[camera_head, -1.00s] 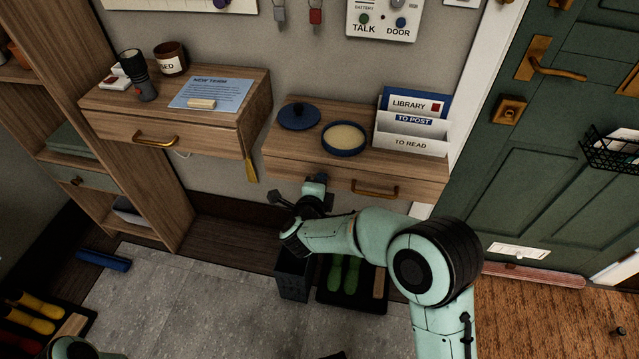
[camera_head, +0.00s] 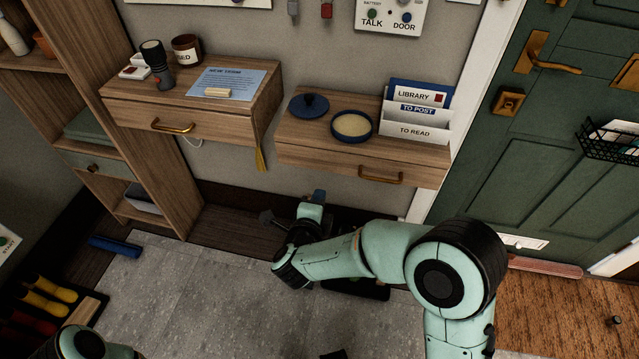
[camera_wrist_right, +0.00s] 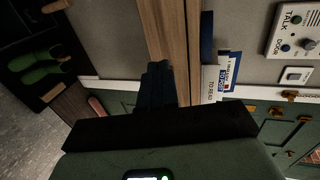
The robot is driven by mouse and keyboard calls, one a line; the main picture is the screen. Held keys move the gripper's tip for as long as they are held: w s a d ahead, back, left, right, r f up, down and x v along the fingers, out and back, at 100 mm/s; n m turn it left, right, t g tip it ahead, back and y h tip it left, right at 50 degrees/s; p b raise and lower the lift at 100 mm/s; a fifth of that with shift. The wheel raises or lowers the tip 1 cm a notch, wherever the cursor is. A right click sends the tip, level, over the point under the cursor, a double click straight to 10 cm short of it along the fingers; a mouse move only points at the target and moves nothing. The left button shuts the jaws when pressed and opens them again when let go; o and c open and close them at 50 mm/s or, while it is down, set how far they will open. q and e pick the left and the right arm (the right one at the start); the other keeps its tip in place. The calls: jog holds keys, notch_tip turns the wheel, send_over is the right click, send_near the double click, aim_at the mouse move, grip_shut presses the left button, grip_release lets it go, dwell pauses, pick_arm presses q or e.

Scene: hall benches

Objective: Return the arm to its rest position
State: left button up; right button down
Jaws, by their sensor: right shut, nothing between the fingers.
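My right arm comes in from the lower right in the head view, its forearm reaching left across the floor area. My right gripper (camera_head: 318,196) is in front of and below the right wall drawer (camera_head: 345,163), apart from it as far as I can tell. In the right wrist view its fingers (camera_wrist_right: 158,72) are together with nothing between them, seen against the wooden drawer (camera_wrist_right: 172,35). Of my left arm only a rounded link shows at the bottom left of the head view; its gripper is out of the frame.
The right drawer unit holds a blue dish (camera_head: 352,125), its lid (camera_head: 309,105) and a letter rack (camera_head: 417,130). The left drawer unit (camera_head: 190,117) holds a flashlight (camera_head: 156,65) and a candle jar (camera_head: 187,49). A green door (camera_head: 540,150) stands right.

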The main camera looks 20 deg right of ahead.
jog(key=shift+s+a, duration=0.1)
jog(key=shift+s, duration=0.1)
